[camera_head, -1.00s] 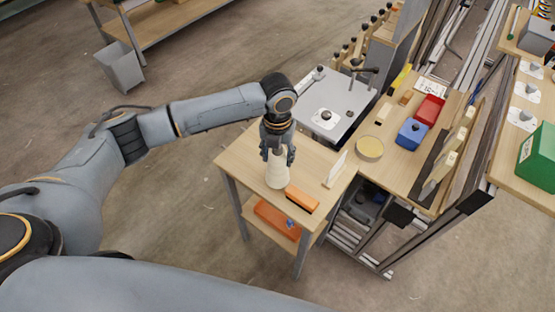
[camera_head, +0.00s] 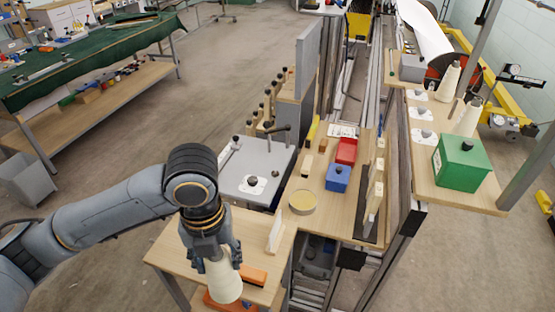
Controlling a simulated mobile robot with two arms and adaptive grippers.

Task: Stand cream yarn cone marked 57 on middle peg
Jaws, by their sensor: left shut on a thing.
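My left gripper (camera_head: 213,258) points down over the small wooden table and is shut on a cream yarn cone (camera_head: 224,283). The cone hangs upright beside an orange-and-black block; I cannot tell whether its base clears the tabletop. No number is readable on it. On the shelf at the right, white plates carry short dark pegs in a row; the middle peg (camera_head: 422,113) is bare. My right gripper is out of view.
A green box (camera_head: 460,163) stands at the shelf's near end. Between table and shelf are a blue box (camera_head: 338,178), a red box (camera_head: 346,151), a round tin (camera_head: 303,202) and upright wooden pieces. A white card (camera_head: 275,235) stands on the small table.

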